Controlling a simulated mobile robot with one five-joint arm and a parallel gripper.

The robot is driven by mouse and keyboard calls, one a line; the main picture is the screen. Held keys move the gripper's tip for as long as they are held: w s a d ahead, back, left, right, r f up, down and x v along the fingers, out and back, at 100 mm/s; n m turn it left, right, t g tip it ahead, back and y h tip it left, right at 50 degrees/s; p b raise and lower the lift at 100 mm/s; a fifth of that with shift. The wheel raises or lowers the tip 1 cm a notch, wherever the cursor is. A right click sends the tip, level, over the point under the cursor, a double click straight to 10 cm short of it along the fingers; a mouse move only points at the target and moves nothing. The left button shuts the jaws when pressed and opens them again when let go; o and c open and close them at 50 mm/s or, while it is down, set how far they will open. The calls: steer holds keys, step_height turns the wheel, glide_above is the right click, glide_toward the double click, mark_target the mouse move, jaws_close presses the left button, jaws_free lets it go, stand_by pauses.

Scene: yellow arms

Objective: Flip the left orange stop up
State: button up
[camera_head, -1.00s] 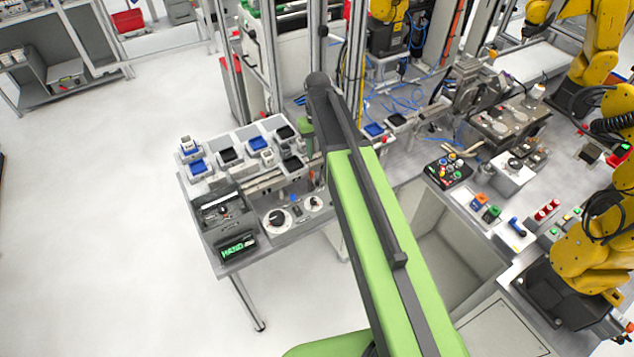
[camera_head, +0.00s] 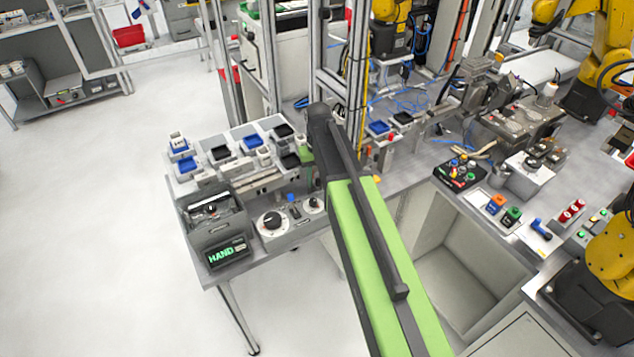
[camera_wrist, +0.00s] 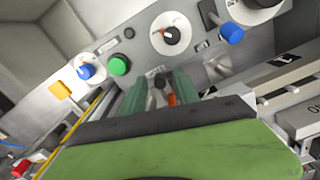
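A small orange-red piece (camera_wrist: 172,99) shows in the wrist view between the fingers of my gripper (camera_wrist: 161,88), beside a dark round knob. It may be the orange stop; I cannot tell whether it is up or down. The two green fingers stand apart, one on each side of it, with a visible gap. I cannot tell if they touch it. In the head view my green and black arm hides the fingertips and the area behind it.
The wrist view shows a panel with a white dial (camera_wrist: 170,34), a blue knob (camera_wrist: 230,32), a green button (camera_wrist: 118,65) and a yellow block (camera_wrist: 60,90). In the head view, a bench with blue trays (camera_head: 187,164) and a HAND display (camera_head: 228,252) stands left of my arm.

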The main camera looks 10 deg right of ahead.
steer(key=shift+c, duration=0.5)
jaws_close()
stand_by(0.8)
